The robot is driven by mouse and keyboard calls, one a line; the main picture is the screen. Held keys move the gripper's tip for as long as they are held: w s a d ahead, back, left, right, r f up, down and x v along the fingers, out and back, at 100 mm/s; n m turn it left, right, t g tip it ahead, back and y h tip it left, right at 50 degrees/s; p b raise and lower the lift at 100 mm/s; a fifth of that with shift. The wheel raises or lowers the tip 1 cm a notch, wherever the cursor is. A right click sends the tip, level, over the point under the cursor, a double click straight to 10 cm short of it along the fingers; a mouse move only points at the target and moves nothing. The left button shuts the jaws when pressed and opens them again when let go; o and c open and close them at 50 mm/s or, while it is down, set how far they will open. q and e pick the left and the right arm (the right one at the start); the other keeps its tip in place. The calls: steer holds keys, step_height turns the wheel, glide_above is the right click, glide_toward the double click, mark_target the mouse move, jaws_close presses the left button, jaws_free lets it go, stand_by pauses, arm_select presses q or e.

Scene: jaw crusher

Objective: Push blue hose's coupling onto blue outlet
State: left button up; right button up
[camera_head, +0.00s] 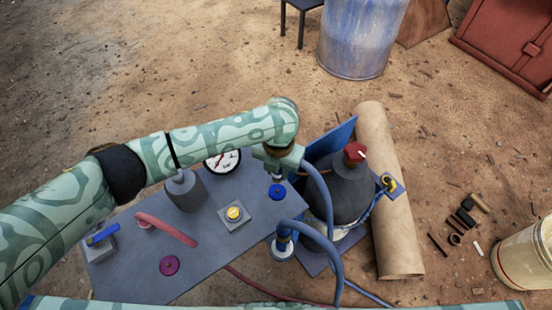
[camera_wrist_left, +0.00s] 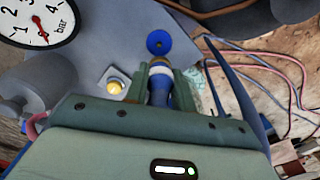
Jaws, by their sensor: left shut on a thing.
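My left gripper (camera_head: 277,171) hangs above the grey plate near its back right part. It is shut on the blue hose's coupling (camera_wrist_left: 158,90), which shows between the fingers in the left wrist view. In the head view, only the coupling's lower end shows under the fingers. The blue outlet (camera_head: 277,192), a blue disc with a dark centre, lies just below the gripper. In the left wrist view the blue outlet (camera_wrist_left: 159,42) shows beyond the coupling's tip; the two look apart. The blue hose (camera_head: 322,185) runs from the gripper to the right and down. My right gripper is not in view.
The plate (camera_head: 205,245) carries a gauge (camera_head: 222,161), a grey cylinder (camera_head: 186,190), a yellow button (camera_head: 234,213), a magenta disc (camera_head: 169,265) and a red hose (camera_head: 166,228). A dark bottle-shaped body (camera_head: 347,190) with a red cap stands close right of the gripper.

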mark_target(278, 190)
arm_select(q)
step_height(278, 190, down, 2)
steer(key=shift+w+f+m+b, duration=0.15)
steer(key=shift+m+b, duration=0.2)
steer(key=shift+m, duration=0.45)
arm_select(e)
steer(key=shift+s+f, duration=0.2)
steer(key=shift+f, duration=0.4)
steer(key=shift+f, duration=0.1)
